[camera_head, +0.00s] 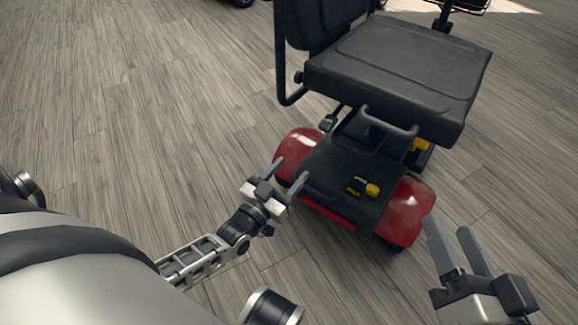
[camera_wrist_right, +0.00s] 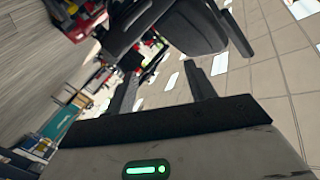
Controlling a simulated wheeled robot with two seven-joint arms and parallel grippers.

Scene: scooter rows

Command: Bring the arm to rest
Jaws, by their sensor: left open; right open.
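My left gripper (camera_head: 286,179) is open and empty in the head view, above the floor close to the rear of a scooter. My right gripper (camera_head: 447,236) is open at the lower right, with its fingers pointing up toward the scooter's red rear corner. In the right wrist view its two fingers (camera_wrist_right: 160,90) stand apart with nothing between them. The red and black scooter (camera_head: 411,205) has a black seat (camera_head: 400,62). I cannot tell whether either gripper touches the scooter.
The wood-plank floor (camera_head: 140,100) is clear to the left of the scooter. In the right wrist view, a pale tiled floor (camera_wrist_right: 270,60) lies to the right and boxes (camera_wrist_right: 62,122) show at the lower left. Part of another wheeled thing shows at the head view's top edge.

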